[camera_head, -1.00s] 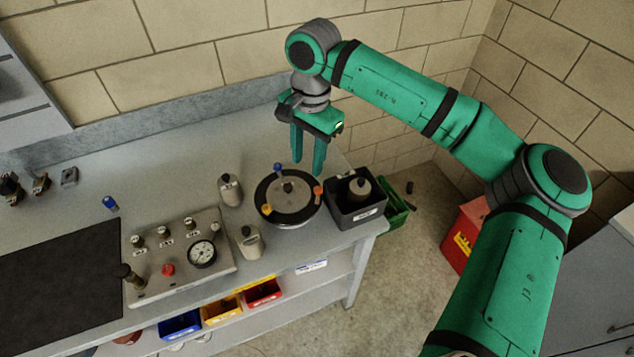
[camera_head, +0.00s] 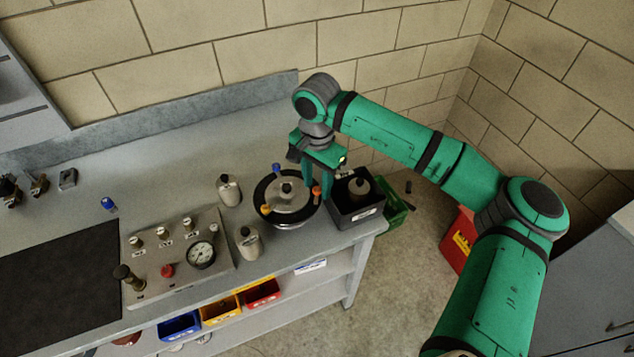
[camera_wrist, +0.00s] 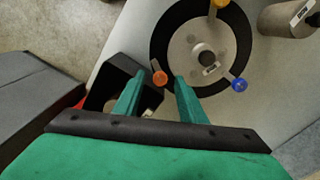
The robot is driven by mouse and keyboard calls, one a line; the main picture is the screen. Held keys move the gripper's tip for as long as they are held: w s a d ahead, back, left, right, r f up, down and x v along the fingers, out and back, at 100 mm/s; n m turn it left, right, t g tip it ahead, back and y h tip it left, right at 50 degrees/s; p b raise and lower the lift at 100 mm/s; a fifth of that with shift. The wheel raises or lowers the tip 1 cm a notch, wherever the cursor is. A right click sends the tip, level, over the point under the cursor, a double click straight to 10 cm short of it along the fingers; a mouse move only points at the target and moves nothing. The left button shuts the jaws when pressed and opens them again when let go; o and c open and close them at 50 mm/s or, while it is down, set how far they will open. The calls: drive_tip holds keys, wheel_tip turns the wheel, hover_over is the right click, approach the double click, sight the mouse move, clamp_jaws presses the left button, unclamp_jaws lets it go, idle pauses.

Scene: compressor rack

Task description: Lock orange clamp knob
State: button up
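The orange clamp knob (camera_head: 317,190) sits on the right rim of the round pot with a black ring (camera_head: 289,203). In the wrist view the orange knob (camera_wrist: 159,78) appears between my fingertips, with gaps on both sides. My gripper (camera_head: 317,188) is open and points down over the pot's right edge. Its two green fingers also show in the wrist view (camera_wrist: 159,84). I cannot tell whether the fingertips are level with the knob. The blue knob (camera_head: 277,169) and the yellow knob (camera_head: 266,209) sit elsewhere on the rim.
A dark bin (camera_head: 358,216) with a bottle in it stands close right of the pot. Grey bottles (camera_head: 228,190) (camera_head: 249,243) stand left of it. A gauge panel (camera_head: 180,265) lies further left. The bench (camera_head: 190,160) behind the pot is mostly clear.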

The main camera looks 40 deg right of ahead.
drive_tip(key=shift+f, duration=0.1)
clamp_jaws()
drive_tip(key=shift+m, duration=0.3)
drive_tip(key=m, duration=0.8)
drive_tip(key=shift+m, duration=0.4)
drive_tip(key=m, duration=0.4)
drive_tip(key=shift+m, duration=2.2)
